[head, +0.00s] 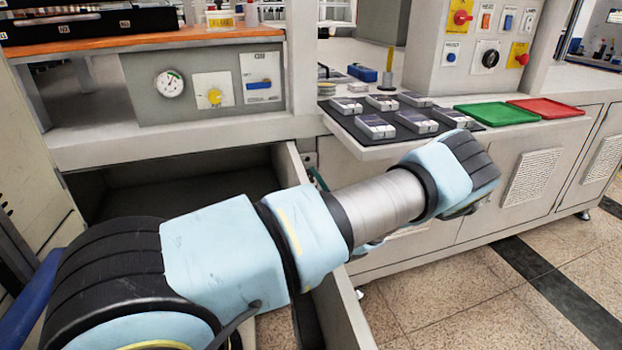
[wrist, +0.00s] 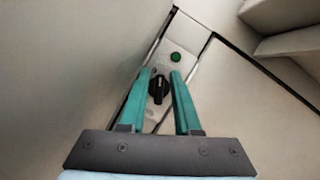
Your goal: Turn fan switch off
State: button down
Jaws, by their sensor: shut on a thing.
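In the wrist view, a black rotary knob (wrist: 158,90), which looks like the fan switch, sits on a narrow light-grey panel (wrist: 185,35). My gripper (wrist: 161,75) has its two teal fingers on either side of the knob and is shut on it. The knob's pointer stands roughly along the panel's length. A round green lamp or button (wrist: 176,57) is just beyond the fingertips. No label by the knob is readable. In the head view, my arm hides the knob and most of the gripper.
In the head view, an open drawer (head: 345,310) lies beneath my arm. A control box (head: 475,45) stands above. Floor at the right is clear.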

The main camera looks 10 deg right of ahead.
jog(key=shift+f+n+g+y, duration=0.15)
jog(key=shift+n+g+y, duration=0.3)
jog(key=shift+n, duration=0.8)
jog(key=shift+f+n+g+y, duration=0.1)
jog(key=shift+n+g+y, duration=0.3)
jog(key=shift+n, duration=0.85)
jog(key=shift+d+y, duration=0.1)
jog(key=shift+y, duration=0.15)
jog(key=c, duration=0.9)
grip_release()
jog(key=b+v, duration=0.1)
jog(key=v, duration=0.9)
jog(key=shift+s+b, duration=0.35)
jog(key=shift+s, duration=0.05)
jog(key=shift+o, duration=0.3)
jog(key=shift+d, duration=0.1)
